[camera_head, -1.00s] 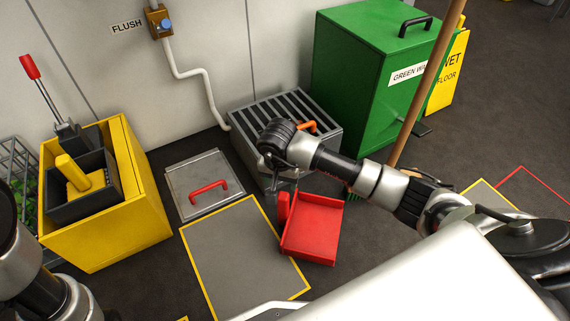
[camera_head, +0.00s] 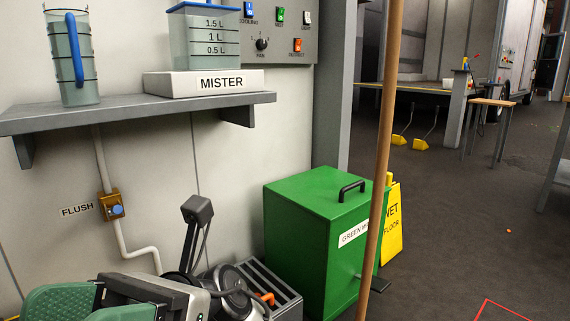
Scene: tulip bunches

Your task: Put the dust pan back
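The red dust pan is not in view at this moment. A gripper with two green finger pads, which looks like my right one (camera_head: 92,305), is raised at the lower left, close to the camera. Its arm runs off to its right along the bottom edge. The picture's bottom edge cuts off the fingers, so I cannot tell whether they hold anything. My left gripper is not in view. A red outline (camera_head: 488,301) is marked on the floor at the lower right.
A wooden pole (camera_head: 383,150) stands upright in front of the green waste bin (camera_head: 300,240). A yellow wet-floor sign (camera_head: 393,225) is behind it. A grey wall shelf (camera_head: 150,111) holds a jug (camera_head: 93,72) and a MISTER tank (camera_head: 208,30) above the gripper. The floor at right is mostly clear.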

